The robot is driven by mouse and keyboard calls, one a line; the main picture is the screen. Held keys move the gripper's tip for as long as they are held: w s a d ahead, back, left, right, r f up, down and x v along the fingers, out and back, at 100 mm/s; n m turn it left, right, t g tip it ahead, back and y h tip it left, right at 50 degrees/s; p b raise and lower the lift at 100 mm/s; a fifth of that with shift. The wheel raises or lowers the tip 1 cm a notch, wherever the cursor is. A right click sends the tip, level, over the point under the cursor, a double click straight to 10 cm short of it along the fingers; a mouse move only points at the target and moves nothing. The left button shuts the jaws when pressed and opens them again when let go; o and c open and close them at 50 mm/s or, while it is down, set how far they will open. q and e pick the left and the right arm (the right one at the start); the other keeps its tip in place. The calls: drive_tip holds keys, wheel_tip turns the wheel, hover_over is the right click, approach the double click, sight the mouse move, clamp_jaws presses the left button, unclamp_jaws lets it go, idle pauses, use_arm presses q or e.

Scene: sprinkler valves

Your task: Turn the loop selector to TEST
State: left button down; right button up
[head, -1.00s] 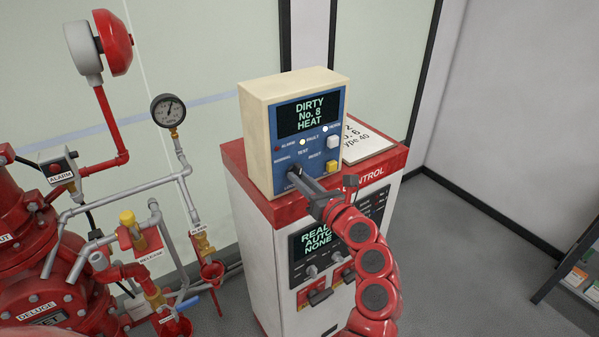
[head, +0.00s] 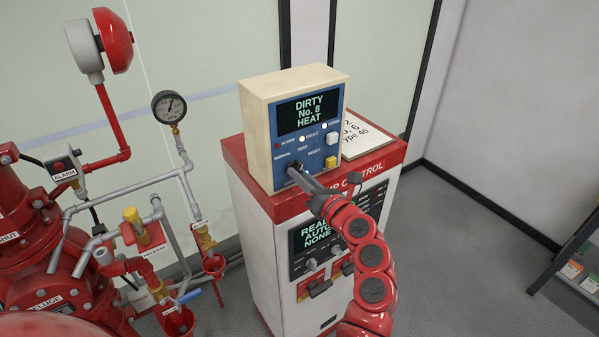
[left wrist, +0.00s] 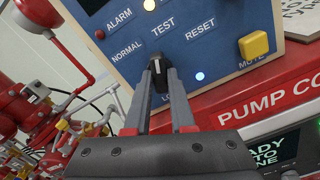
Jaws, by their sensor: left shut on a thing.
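The loop selector is a small black knob with a white mark (left wrist: 156,70) on the blue face of the cream detector panel (head: 258,135). In the left wrist view its mark points up, roughly toward the TEST label; NORMAL is to the left and RESET to the right. My left gripper (left wrist: 158,78) is shut on the knob, one finger on each side. In the head view the gripper (head: 295,171) reaches the panel's lower left and hides most of the knob. The label below is partly covered by the fingers. My right gripper is not in view.
The panel's screen (head: 308,112) reads DIRTY No. 8 HEAT. A yellow button (head: 330,162) sits right of the knob. The panel stands on the red-topped pump control cabinet (head: 392,155), beside a paper sheet (head: 365,138). Red and grey valve piping (head: 120,260) stands left.

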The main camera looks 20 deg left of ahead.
use_arm(q)
drive_tip(key=c, duration=0.7)
unclamp_jaws()
drive_tip(key=b+v, duration=0.3)
drive_tip(key=v, duration=0.3)
